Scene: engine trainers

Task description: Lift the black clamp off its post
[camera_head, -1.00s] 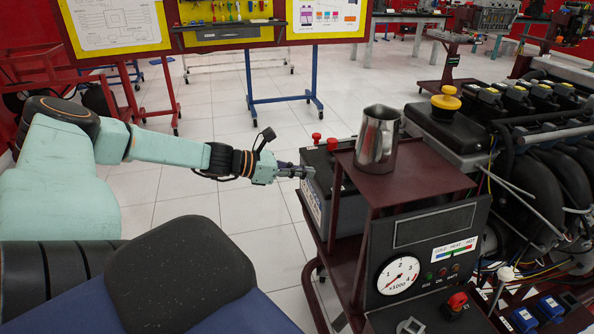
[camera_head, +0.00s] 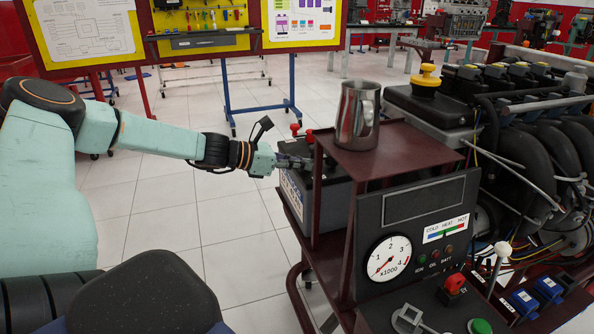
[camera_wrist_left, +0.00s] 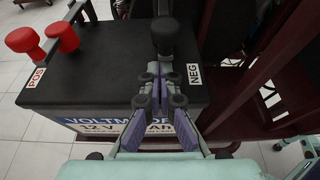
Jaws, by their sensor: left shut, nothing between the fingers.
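The black clamp (camera_wrist_left: 165,34) is a round black knob beside the NEG label on the battery top in the left wrist view. The battery (camera_wrist_left: 95,72) is a black-topped box with a 12 V label. It also shows in the head view (camera_head: 293,196), partly behind the red stand. My left gripper (camera_wrist_left: 162,82) is shut and empty, its fingertips just on the near side of the black clamp. In the head view my left gripper (camera_head: 300,162) reaches over the battery top. The clamp cannot be made out there. My right gripper is not in view.
Red clamps (camera_wrist_left: 62,37) sit at the battery's POS side. A red frame (camera_head: 400,152) bearing a steel jug (camera_head: 357,115) stands right of the battery. The gauge panel (camera_head: 420,235) and engine (camera_head: 540,140) are farther right. Open tiled floor (camera_head: 160,225) lies left.

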